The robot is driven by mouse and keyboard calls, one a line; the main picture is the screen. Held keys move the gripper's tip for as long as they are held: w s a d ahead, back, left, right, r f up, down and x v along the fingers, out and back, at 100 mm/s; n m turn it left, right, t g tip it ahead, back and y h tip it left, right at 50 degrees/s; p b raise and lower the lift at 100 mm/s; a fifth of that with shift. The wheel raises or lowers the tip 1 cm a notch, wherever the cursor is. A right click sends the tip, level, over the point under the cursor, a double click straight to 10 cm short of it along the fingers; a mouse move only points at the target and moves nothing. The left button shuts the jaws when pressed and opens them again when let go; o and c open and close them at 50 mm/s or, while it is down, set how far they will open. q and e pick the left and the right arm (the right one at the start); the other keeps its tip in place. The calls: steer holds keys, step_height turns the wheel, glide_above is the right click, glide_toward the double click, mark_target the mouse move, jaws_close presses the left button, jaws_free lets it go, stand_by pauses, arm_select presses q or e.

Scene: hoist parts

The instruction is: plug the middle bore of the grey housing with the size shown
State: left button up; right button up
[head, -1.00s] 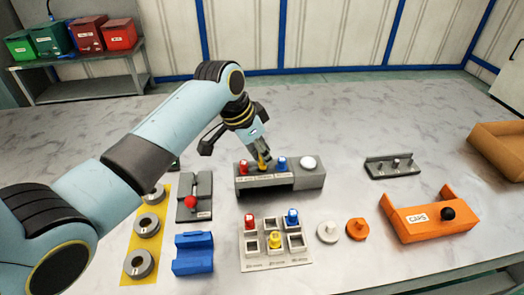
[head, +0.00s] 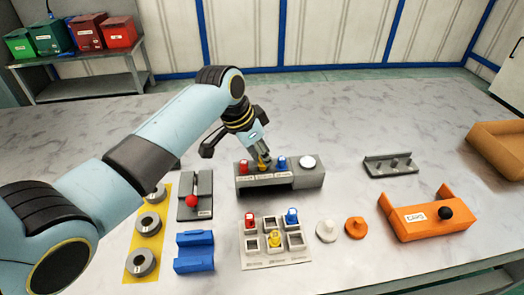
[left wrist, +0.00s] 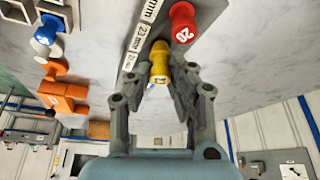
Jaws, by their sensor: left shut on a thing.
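The grey housing (head: 308,180) stands mid-table with a row of white labels along its front. A red plug (head: 243,167) is at its left bore and a blue plug (head: 282,163) right of the middle. My left gripper (head: 262,160) is over the middle bore, its fingers shut on a yellow plug (left wrist: 160,64). The yellow plug is at the middle bore; how deep it sits is hidden. The red plug, marked 20, also shows in the left wrist view (left wrist: 183,22). My right gripper is not in view.
A white tray (head: 250,264) in front holds red, yellow and blue plugs. A white round cap (head: 326,230), an orange cap (head: 356,228) and an orange CAPS holder (head: 420,228) lie right. A grey fixture with a red ball (head: 191,201) and a blue block (head: 194,252) stand left.

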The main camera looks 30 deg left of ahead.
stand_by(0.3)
arm_select(q)
steer(key=shift+f, duration=0.65)
stand_by(0.5)
stand_by(1.1)
steer(key=shift+f+p, duration=0.15)
steer(key=shift+p, duration=0.35)
stand_by(0.8)
steer(key=shift+p, duration=0.4)
stand_by(1.3)
steer(key=shift+f+p, duration=0.15)
steer(key=shift+p, duration=0.25)
stand_by(1.2)
steer(key=o, duration=0.9)
